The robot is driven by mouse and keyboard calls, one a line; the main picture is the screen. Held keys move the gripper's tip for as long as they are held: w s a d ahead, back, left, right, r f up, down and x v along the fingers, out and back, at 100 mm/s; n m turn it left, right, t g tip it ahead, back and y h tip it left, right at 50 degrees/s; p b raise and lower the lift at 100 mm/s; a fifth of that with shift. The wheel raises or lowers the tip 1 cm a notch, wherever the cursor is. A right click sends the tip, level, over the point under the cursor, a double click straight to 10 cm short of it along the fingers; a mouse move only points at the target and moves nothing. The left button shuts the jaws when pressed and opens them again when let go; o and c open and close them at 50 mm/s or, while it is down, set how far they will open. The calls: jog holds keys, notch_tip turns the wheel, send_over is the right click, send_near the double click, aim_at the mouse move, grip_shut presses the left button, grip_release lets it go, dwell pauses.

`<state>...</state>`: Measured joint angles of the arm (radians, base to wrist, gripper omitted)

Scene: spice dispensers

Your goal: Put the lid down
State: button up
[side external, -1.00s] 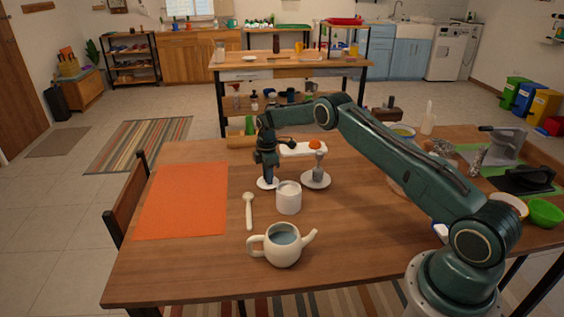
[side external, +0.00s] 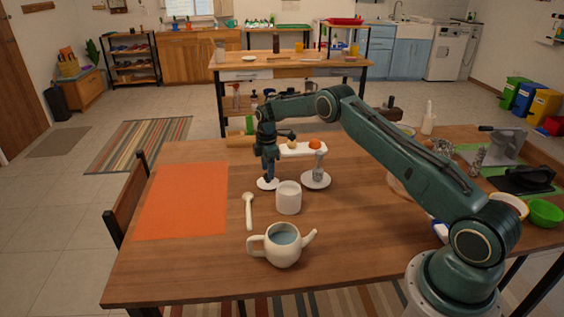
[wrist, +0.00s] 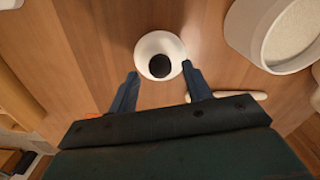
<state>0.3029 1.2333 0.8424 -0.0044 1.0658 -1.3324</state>
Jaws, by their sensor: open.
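The lid (side external: 265,184) is a small white round piece lying on the wooden table, left of the white canister (side external: 289,199). In the wrist view the lid (wrist: 147,46) shows a dark round knob at its middle. My gripper (wrist: 160,74) is open, with one blue finger on each side of the lid and nothing held. In the side view my gripper (side external: 269,178) points down just above the lid. The cream teapot (side external: 283,246) stands nearer the front with its top open.
A cream spoon (side external: 249,210) lies left of the canister. A white saucer (side external: 316,181) with a grey utensil is to the right. An orange mat (side external: 182,200) covers the table's left side. A white tray (side external: 303,150) with an orange item is behind.

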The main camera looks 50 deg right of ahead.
notch_tip(320, 180, up, 9)
jog(key=shift+r, duration=0.15)
dwell(0.8)
jog(key=s+a+r+m+t, duration=0.1)
jog(key=s+a+r+m, duration=0.1)
jog(key=s+a+r, duration=0.35)
jog(key=s+a+r+m+t, duration=0.1)
jog(key=s+a+r+m, duration=0.15)
jog(key=s+r, duration=0.6)
jog(key=s+a+r+m+t, duration=0.1)
jog(key=s+a+r, duration=0.25)
jog(key=r, duration=0.75)
jog(key=s+a+f+m+t, duration=0.1)
jog(key=s+a+m, duration=0.2)
jog(key=s, duration=1)
jog(key=s+a+f+m+t, duration=0.1)
jog(key=s+a+m, duration=0.2)
jog(key=s, duration=1)
jog(key=shift+a+f+t, duration=0.3)
jog(key=shift+a, duration=0.5)
